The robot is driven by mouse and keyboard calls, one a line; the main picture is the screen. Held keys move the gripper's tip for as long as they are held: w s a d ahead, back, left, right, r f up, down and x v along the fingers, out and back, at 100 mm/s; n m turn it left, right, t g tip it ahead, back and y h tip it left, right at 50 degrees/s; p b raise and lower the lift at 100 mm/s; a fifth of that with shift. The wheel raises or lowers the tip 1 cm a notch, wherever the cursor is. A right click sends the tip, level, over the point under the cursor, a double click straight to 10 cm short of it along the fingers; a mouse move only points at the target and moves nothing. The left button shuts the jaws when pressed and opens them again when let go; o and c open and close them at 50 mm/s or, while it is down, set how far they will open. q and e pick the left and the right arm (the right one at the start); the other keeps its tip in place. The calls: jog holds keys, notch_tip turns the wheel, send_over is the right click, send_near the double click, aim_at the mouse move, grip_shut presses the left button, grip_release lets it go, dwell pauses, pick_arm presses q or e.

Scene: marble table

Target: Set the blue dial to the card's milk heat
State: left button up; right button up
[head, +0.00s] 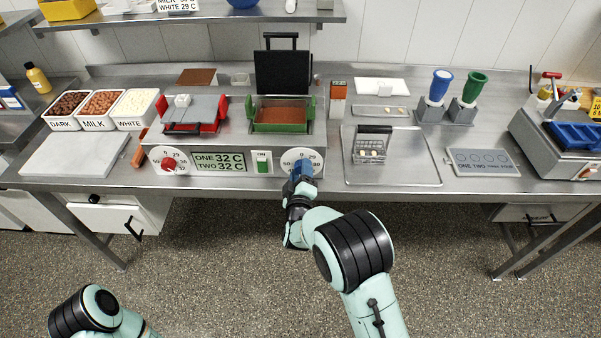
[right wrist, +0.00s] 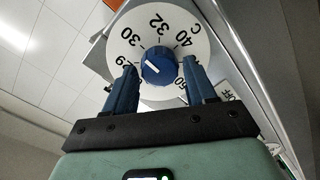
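The blue dial (head: 303,167) is on the right of the machine's front panel. In the right wrist view its blue knob (right wrist: 158,66) has a white mark pointing up-left, towards the 29 and 30 on the white scale. My right gripper (right wrist: 160,76) is open, its two blue fingers on either side of the knob with a small gap showing at each. In the head view the right gripper (head: 301,178) partly covers the dial. The card (head: 178,5) on the shelf is cut by the top edge; its MILK line seems to read 30 C, WHITE 29 C. My left gripper is out of view.
A red dial (head: 169,164) and a display (head: 219,162) reading ONE 32 C, TWO 32 C are left of a green switch (head: 262,161). A green-handled tank (head: 281,115) of brown contents is above. A tray with a wire basket (head: 371,148) is at right.

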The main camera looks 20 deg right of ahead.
jog(key=shift+o, duration=0.7)
jog(key=b+v, duration=0.1)
jog(key=v, duration=1.2)
jog(key=shift+s, duration=0.25)
jog(key=s+d+f+m+g+y, duration=0.1)
jog(key=s+f+m+g, duration=0.15)
jog(key=f, duration=0.55)
jog(key=s+d+f+m+g+y, duration=0.15)
jog(key=s+f+g, duration=0.25)
jog(key=f, duration=0.5)
jog(key=s+d+f+m+g+y, duration=0.1)
jog(key=s+d+f+g, duration=0.15)
jog(key=f, duration=0.55)
jog(key=s+a+f+m+g+y, duration=0.1)
jog(key=s+f+m+g, duration=0.1)
jog(key=s, duration=0.5)
jog(key=s+a+f+m+g+y+p, duration=0.1)
jog(key=s+a+f+m+g+y, duration=0.1)
jog(key=s, duration=0.5)
jog(key=s+a+f+m+g+y+p, duration=0.1)
jog(key=s+f+m+g+y, duration=0.1)
jog(key=s, duration=0.5)
notch_tip(320, 180, down, 2)
jog(key=m+g, duration=0.1)
jog(key=g, duration=0.1)
jog(key=shift+s+a+f+g, duration=0.15)
jog(key=shift+s+a+g, duration=0.05)
jog(key=shift+s+g, duration=0.1)
